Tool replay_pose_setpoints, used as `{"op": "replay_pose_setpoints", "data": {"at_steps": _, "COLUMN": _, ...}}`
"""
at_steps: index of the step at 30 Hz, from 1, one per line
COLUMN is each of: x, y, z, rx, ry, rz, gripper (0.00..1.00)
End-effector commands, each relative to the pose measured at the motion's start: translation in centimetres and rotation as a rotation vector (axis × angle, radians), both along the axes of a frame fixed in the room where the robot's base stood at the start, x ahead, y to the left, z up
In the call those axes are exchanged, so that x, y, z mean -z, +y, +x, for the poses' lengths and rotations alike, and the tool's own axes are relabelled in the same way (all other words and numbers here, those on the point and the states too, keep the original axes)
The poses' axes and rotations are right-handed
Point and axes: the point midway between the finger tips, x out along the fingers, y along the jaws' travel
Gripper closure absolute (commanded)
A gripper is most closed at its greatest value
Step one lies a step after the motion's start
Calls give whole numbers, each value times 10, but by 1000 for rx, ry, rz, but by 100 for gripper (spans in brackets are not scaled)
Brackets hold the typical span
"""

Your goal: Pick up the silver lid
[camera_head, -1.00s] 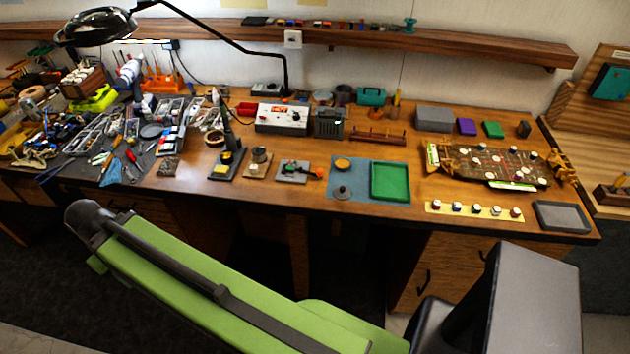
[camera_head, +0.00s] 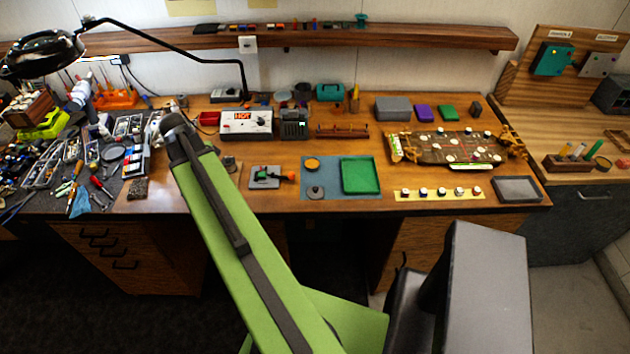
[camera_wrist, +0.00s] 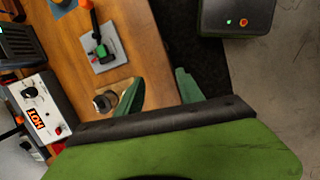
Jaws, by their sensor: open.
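The silver lid (camera_head: 315,192) looks like a small dark grey disc with a knob. It lies near the front left of the blue mat (camera_head: 335,192), in front of an amber round tin (camera_head: 312,163) and left of a green tray (camera_head: 361,175). I cannot make out the lid in the wrist view, where only a corner of the mat (camera_wrist: 62,8) shows at the top left. My gripper (camera_wrist: 158,77) is open with its two green fingers apart, nothing held between them. It is over the bench's front edge, away from the lid. It is hidden in the head view.
A small metal cup (camera_wrist: 105,101) stands beside my left finger in the wrist view. A grey plate with a red-green tool (camera_head: 266,176) lies left of the mat. A white box marked HOT (camera_head: 246,124) stands behind. A row of small pots (camera_head: 441,193) lies to the right.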

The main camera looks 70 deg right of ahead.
Motion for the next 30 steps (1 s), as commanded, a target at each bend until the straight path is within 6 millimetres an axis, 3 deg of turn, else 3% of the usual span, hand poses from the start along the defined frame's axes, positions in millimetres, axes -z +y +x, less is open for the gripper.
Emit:
{"op": "replay_pose_setpoints", "data": {"at_steps": 1, "x": -19, "y": -44, "z": -33, "rx": -5, "ry": 38, "rz": 3, "gripper": 55}}
{"op": "replay_pose_setpoints", "data": {"at_steps": 3, "x": -29, "y": -88, "z": -79, "rx": -37, "ry": 92, "rz": 14, "gripper": 55}}
{"op": "replay_pose_setpoints", "data": {"at_steps": 6, "x": -40, "y": -129, "z": -132, "rx": -73, "ry": 149, "rz": 37, "gripper": 55}}
{"op": "replay_pose_setpoints", "data": {"at_steps": 9, "x": -45, "y": -149, "z": -164, "rx": -96, "ry": 183, "rz": 55, "gripper": 55}}
{"op": "replay_pose_setpoints", "data": {"at_steps": 12, "x": -46, "y": -155, "z": -176, "rx": -107, "ry": 194, "rz": 64, "gripper": 55}}
{"op": "replay_pose_setpoints", "data": {"at_steps": 17, "x": -39, "y": -156, "z": -177, "rx": -111, "ry": 195, "rz": 64, "gripper": 55}}
{"op": "replay_pose_setpoints", "data": {"at_steps": 30, "x": 49, "y": -166, "z": -206, "rx": -109, "ry": 194, "rz": 63, "gripper": 55}}
